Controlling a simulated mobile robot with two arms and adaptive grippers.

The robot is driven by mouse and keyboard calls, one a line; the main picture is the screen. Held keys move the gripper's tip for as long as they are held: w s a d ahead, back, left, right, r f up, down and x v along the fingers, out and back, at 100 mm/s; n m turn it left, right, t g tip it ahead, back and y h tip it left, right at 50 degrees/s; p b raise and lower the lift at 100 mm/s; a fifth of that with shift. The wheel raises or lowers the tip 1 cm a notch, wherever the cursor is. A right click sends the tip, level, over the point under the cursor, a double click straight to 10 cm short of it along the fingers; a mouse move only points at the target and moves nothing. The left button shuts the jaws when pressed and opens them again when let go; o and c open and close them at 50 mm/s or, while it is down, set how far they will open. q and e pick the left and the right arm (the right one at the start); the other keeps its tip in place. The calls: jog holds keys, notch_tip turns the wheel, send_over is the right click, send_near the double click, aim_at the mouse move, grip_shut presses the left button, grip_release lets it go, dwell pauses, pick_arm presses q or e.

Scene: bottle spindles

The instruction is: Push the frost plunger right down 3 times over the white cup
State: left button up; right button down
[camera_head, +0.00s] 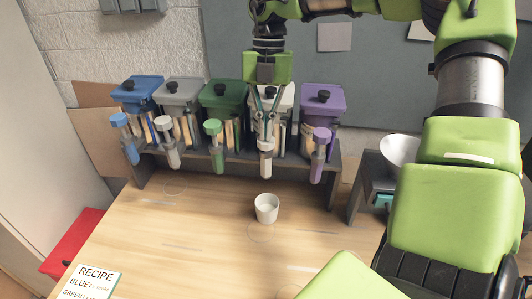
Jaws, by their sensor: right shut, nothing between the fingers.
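A row of dispensers stands at the back of the table. The white one, which I take as the frost dispenser (285,97), is second from the right, partly hidden behind my gripper. Its pale nozzle (266,161) points down at the front. The small white cup (267,209) stands upright on the table, in front of and below that nozzle. My right gripper (268,114) points down in front of the white dispenser, its fingers shut and empty. The frost plunger is hard to make out behind the gripper, and I cannot tell whether they touch. My left gripper is not in view.
Blue (140,90), grey (181,90), green (222,95) and purple (324,98) dispensers share the dark rack. A recipe card (91,283) lies front left, and a red box (74,243) sits left of the table. A white funnel (398,150) stands right. The middle tabletop is clear.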

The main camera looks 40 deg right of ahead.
jog(key=shift+r+p, duration=1.65)
jog(key=shift+r, duration=0.8)
jog(key=shift+r, duration=0.1)
notch_tip(320, 180, up, 6)
jog(key=p, duration=0.4)
jog(key=shift+f, duration=0.2)
